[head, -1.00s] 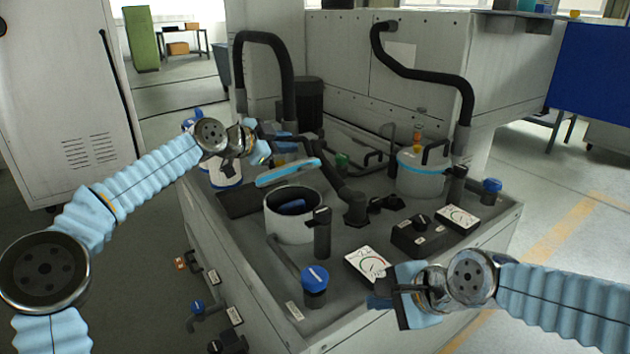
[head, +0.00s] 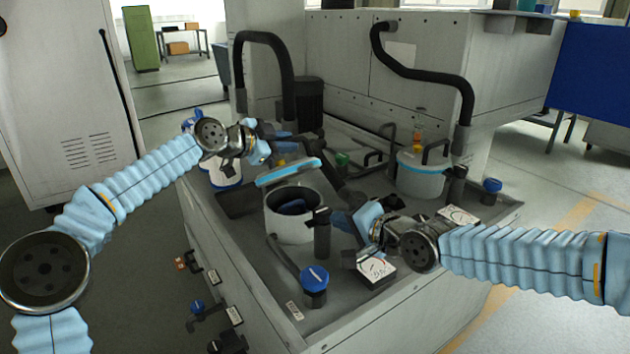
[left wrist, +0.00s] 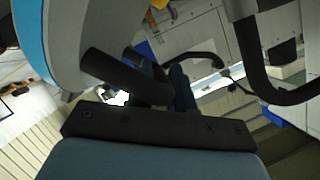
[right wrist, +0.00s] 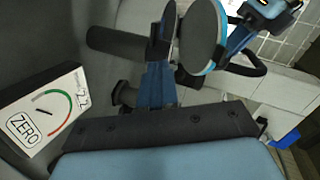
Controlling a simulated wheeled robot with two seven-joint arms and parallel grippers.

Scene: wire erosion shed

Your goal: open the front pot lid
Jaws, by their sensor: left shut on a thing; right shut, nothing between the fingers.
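The front pot (head: 288,226) is a grey-white cylinder on the bench with its mouth uncovered. Something dark blue (head: 292,206) shows inside it. Its lid (head: 288,173), a disc with a bright blue rim, is tilted up above the pot's far side; it also shows in the right wrist view (right wrist: 201,38). My left gripper (head: 280,140) is shut on the lid's black handle (left wrist: 125,75), behind the lid, and the fingers partly hide the grip. My right gripper (head: 348,222) is shut and empty, just right of the pot and the black post.
A black post (head: 322,235) and a blue-capped knob (head: 314,280) stand by the pot's front. A ZERO gauge (head: 375,268) lies under my right wrist. A second, lidded pot (head: 420,180) stands behind right. Black hoses (head: 425,75) arch at the back.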

